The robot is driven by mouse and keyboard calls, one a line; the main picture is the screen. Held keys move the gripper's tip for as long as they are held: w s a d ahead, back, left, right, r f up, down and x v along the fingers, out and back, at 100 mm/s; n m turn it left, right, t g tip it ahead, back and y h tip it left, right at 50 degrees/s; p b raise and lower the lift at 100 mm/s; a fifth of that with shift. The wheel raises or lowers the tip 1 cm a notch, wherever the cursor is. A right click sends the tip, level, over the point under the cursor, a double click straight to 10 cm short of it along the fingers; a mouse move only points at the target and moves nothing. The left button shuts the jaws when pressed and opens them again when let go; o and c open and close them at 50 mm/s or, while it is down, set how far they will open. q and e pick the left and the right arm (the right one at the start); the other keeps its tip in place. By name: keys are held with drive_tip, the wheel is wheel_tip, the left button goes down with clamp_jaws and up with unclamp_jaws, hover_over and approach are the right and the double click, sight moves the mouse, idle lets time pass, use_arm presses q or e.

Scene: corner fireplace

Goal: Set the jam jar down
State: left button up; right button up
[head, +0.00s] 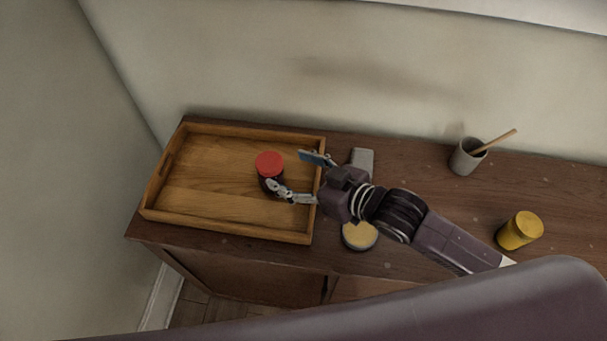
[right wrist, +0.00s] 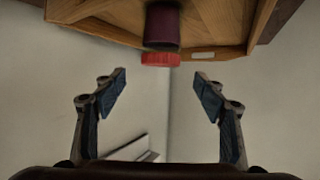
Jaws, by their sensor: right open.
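The jam jar, dark with a red lid (head: 269,162), stands upright inside the wooden tray (head: 230,220), right of the tray's middle. In the right wrist view, which is upside down, the jar (right wrist: 163,27) appears at the top with its lid downward. My right gripper (head: 298,172) is open, reaching over the tray's right rim. One finger overlaps the jar's lower body in the head view; I cannot tell whether it touches. In the right wrist view the jar lies beyond and between the spread fingertips (right wrist: 160,85). My left gripper is not in view.
The tray sits on a dark wooden cabinet (head: 420,168) against the wall. A grey cup with a wooden stick (head: 465,160), a yellow cylinder (head: 518,232), a pale-topped round container (head: 359,236) and a grey object (head: 362,161) stand right of the tray. The tray's left half is empty.

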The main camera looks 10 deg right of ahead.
drive_tip(key=v, duration=0.4)
idle(0.5)
